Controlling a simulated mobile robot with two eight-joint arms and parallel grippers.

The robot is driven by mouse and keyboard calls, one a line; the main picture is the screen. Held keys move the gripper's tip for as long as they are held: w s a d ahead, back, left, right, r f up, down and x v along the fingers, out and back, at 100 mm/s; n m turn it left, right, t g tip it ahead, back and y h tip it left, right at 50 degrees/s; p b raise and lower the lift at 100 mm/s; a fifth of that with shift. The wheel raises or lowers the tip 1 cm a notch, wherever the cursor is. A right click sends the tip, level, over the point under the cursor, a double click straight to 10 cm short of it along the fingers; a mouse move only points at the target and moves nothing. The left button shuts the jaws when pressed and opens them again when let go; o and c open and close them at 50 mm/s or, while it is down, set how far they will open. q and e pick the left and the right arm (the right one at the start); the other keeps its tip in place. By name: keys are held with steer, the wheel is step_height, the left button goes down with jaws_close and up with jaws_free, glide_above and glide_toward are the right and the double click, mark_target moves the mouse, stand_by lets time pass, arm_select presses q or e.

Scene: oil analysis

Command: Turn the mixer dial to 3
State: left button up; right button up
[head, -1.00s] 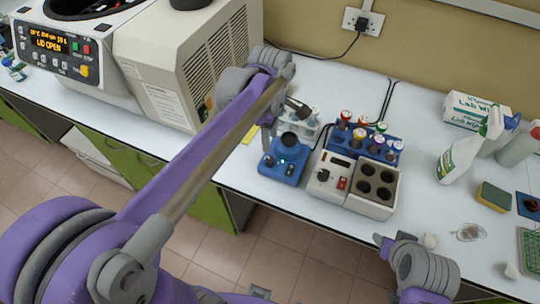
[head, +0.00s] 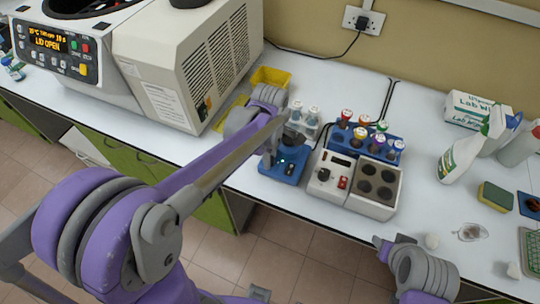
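The mixer is the small blue device (head: 292,174) on the white bench, left of the grey heating block. It has a dark round top (head: 293,138) and small controls on its front. The dial's setting is too small to read. My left gripper (head: 270,156) points down at the mixer's left side, close to its front. Whether it touches the mixer or its dial I cannot tell, and its finger opening is hidden by my wrist. My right gripper (head: 381,245) is at the bench's front edge, lower right, away from the mixer; its finger opening is unclear.
The heating block (head: 370,208) stands just right of the mixer, with a blue rack (head: 402,146) of capped tubes behind it. A white tube holder (head: 312,118) and yellow tray (head: 271,77) are behind. The large centrifuge (head: 180,60) fills the left.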

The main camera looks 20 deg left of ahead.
arm_select(q)
jaws_close()
steer(key=shift+m, duration=0.3)
arm_select(e)
steer(key=shift+f, duration=0.15)
arm_select(q)
steer(key=m+b, duration=0.1)
steer(key=m, duration=0.3)
steer(key=shift+m, duration=0.3)
steer(key=m+b, duration=0.1)
steer(key=m, duration=0.4)
steer(key=shift+m, duration=0.3)
steer(key=m+b, duration=0.1)
steer(key=m, duration=1.2)
arm_select(e)
steer(key=f, duration=0.1)
steer(key=s+f, duration=0.1)
steer(key=f, duration=0.2)
steer(key=shift+s+f, duration=0.2)
steer(key=shift+s, duration=0.1)
arm_select(q)
steer(key=shift+o, duration=1)
jaws_free()
